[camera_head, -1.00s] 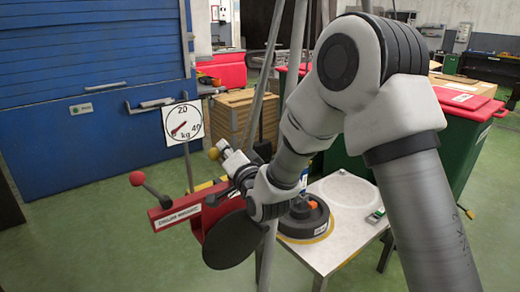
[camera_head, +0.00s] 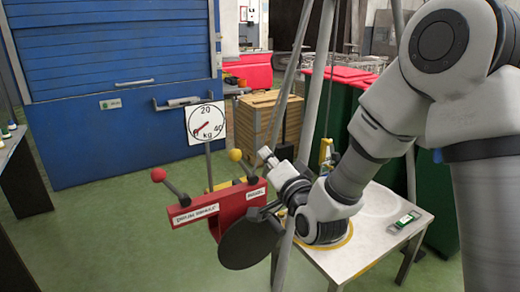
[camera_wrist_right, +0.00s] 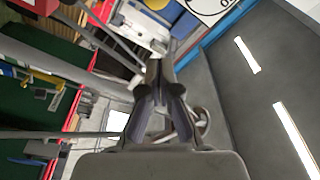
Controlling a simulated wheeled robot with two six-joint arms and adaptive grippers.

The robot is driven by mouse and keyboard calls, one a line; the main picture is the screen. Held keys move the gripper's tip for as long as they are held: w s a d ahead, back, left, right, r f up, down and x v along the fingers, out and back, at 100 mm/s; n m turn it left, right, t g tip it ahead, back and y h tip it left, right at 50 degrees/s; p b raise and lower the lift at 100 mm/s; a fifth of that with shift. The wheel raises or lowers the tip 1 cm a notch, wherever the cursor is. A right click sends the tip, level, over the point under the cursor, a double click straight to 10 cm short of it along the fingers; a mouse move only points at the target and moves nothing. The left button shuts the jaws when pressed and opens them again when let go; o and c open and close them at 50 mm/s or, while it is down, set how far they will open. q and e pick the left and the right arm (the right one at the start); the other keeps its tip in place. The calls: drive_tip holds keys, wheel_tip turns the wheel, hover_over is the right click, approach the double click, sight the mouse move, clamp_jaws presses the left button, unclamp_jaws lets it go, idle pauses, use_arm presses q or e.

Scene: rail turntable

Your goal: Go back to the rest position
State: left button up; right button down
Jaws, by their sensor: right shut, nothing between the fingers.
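My right arm reaches in from the right in the head view. Its gripper (camera_head: 268,157) points up and left, beside the red bracket with labelled levers (camera_head: 228,207). In the right wrist view the two dark fingers (camera_wrist_right: 157,75) are together with nothing between them. I cannot tell from the head view whether the gripper touches the bracket. My left arm and gripper are not in view.
A dial gauge marked in kg (camera_head: 206,122) stands behind the bracket. A dark disc (camera_head: 248,243) hangs below it. Tripod legs (camera_head: 303,85) rise close to my arm. A small white table (camera_head: 350,258) stands below. Green floor (camera_head: 110,235) is clear at left.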

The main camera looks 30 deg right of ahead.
drive_tip(key=shift+s+d, duration=0.2)
drive_tip(key=shift+s, duration=0.5)
drive_tip(key=shift+f, duration=0.1)
